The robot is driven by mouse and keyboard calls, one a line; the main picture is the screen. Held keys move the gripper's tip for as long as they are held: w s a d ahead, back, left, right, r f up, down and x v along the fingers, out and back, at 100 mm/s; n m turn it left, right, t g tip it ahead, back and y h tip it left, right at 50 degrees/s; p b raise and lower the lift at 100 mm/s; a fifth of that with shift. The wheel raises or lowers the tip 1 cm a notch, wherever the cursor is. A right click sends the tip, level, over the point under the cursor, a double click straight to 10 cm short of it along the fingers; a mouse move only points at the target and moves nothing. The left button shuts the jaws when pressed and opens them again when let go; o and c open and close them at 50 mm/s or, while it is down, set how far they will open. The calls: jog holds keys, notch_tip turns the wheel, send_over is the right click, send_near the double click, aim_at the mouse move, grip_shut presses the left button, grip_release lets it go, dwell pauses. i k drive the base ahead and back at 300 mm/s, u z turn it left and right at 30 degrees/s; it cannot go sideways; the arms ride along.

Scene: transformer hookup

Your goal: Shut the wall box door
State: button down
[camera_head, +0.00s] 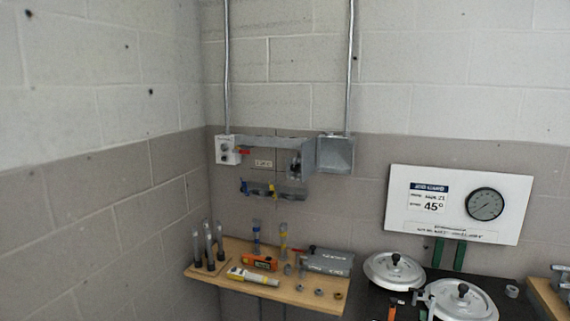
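A grey metal wall box (336,154) is on the wall near the corner, below a vertical conduit. Its front looks open, with a recessed face showing. A grey panel edge (308,158) stands out at its left side; I cannot tell whether this is the door. To the left, a long grey strip (270,142) runs above a small label and several blue, yellow and dark fittings. My gripper is not in view.
A white switch box (226,150) with a red lever is at the left. Below, a wooden shelf (215,277) holds tubes, an orange meter and small parts. Lidded pots (463,301) stand on a dark surface at right. A gauge board (456,204) hangs above.

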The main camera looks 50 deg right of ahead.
aim_at(308, 162)
jog(key=z, duration=0.05)
jog(key=i, duration=0.9)
jog(key=u, duration=0.05)
